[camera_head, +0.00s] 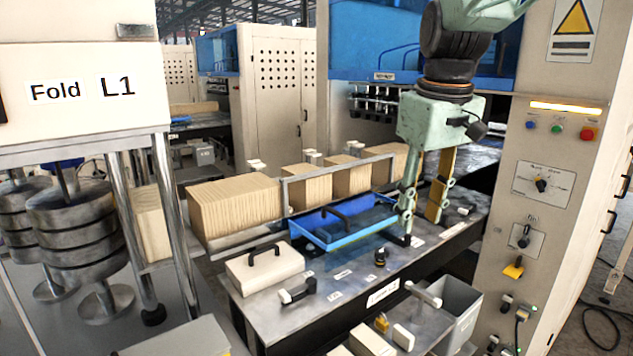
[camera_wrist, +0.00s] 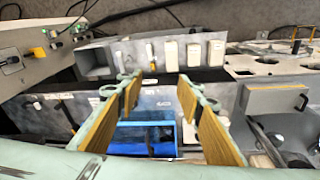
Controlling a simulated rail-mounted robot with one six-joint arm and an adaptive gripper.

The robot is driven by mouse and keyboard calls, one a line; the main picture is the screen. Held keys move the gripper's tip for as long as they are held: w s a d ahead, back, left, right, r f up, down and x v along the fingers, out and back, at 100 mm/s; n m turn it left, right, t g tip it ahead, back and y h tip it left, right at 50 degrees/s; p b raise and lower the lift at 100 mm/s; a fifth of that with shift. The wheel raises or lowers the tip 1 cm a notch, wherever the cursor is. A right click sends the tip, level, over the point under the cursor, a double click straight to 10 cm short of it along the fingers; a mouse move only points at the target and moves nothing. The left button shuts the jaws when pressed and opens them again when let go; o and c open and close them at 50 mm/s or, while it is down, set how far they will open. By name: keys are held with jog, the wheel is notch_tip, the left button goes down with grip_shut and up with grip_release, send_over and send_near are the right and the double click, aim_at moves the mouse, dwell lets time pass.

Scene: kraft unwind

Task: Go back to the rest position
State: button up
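My gripper (camera_head: 422,218) hangs pointing down above the worktable, at the right end of the blue tray. Its two fingers with yellowish pads are spread apart. In the wrist view my gripper (camera_wrist: 160,84) also shows a wide gap with nothing held between the fingers. The blue tray (camera_head: 335,246) has a dark handle and lies on the metal worktable (camera_head: 330,284). Part of the blue tray (camera_wrist: 128,136) shows below and between the fingers in the wrist view. The rest position itself is not marked in either view.
A cream block with a dark handle (camera_head: 264,268) lies left of the tray. A control panel (camera_head: 545,190) stands close on the right, and a blue-windowed machine (camera_head: 375,35) behind. A grey bin (camera_head: 458,305) is in front.

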jog(key=s+f+m+t+b, duration=0.1)
jog(key=s+f+m+b, duration=0.1)
jog(key=s, duration=1.4)
jog(key=s+f+m+t+b, duration=0.1)
jog(key=s+f, duration=0.4)
jog(key=s, duration=1.2)
jog(key=shift+s+f+m+b, duration=0.25)
jog(key=shift+s+m+b, duration=0.1)
jog(key=shift+m, duration=0.45)
